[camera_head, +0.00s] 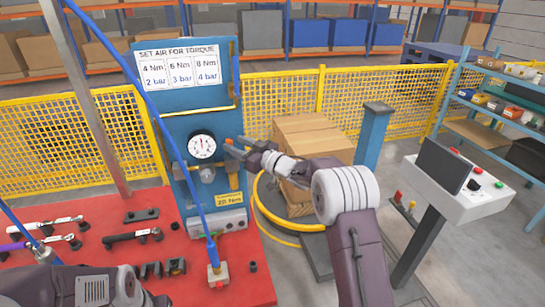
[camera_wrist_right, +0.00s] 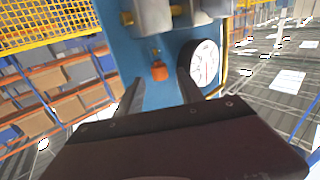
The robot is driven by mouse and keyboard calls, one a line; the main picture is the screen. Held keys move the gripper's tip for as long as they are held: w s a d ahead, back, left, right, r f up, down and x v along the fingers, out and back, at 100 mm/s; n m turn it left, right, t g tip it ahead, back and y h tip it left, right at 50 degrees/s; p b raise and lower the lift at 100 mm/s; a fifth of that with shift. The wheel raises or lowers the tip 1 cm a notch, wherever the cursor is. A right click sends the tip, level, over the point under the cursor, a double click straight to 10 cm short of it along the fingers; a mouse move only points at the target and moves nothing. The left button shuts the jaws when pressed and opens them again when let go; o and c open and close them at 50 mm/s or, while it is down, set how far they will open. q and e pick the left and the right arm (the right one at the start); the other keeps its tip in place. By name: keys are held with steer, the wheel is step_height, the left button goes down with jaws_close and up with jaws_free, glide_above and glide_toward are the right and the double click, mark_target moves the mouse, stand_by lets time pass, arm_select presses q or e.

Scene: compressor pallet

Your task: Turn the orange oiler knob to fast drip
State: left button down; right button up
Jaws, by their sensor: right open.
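The orange oiler knob (camera_wrist_right: 159,71) shows in the right wrist view on the blue panel, below brass and grey fittings. My right gripper (camera_wrist_right: 158,84) is open, with one finger to each side of the knob in that view. I see no contact between the fingers and the knob. In the head view my right gripper (camera_head: 238,152) reaches in from the right to the front of the blue panel (camera_head: 185,110), just right of the gauge. The fingers partly cover the knob's area there. My left arm shows at the bottom left, but its fingers are not visible.
A round pressure gauge (camera_head: 202,146) sits close left of the right gripper. A blue hose hangs down the panel's front. The red table (camera_head: 100,250) holds wrenches and sockets. Cardboard boxes (camera_head: 312,135) and a control console (camera_head: 460,188) stand to the right.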

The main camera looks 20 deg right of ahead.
steer(key=shift+w+a, duration=0.3)
steer(key=shift+w, duration=0.25)
steer(key=m+t+h+b, duration=0.1)
steer(key=h+b, duration=0.1)
steer(key=a+m+t+h+b, duration=0.1)
steer(key=m+h+b, duration=0.1)
steer(key=h, duration=0.1)
steer(key=m+t+h+b, duration=0.1)
steer(key=m+h+b, duration=0.1)
steer(key=shift+s+a+r+b, duration=0.1)
steer(key=shift+s+a+b, duration=0.1)
steer(key=shift+a+b, duration=0.15)
steer(key=m+h+p, duration=0.1)
steer(key=h+p, duration=0.1)
steer(key=shift+s+p, duration=0.15)
steer(key=shift+p, duration=0.15)
steer(key=s+b, duration=0.4)
steer(key=s, duration=0.4)
steer(key=s+d+f+m+h, duration=0.1)
steer(key=d+f+m, duration=0.1)
steer(key=d, duration=0.3)
steer(key=s+d+f+m+g+h, duration=0.1)
steer(key=s+d+f+m, duration=0.1)
steer(key=d, duration=0.3)
steer(key=shift+d+m+h+b, duration=0.3)
steer(key=shift+d+h+b, duration=0.1)
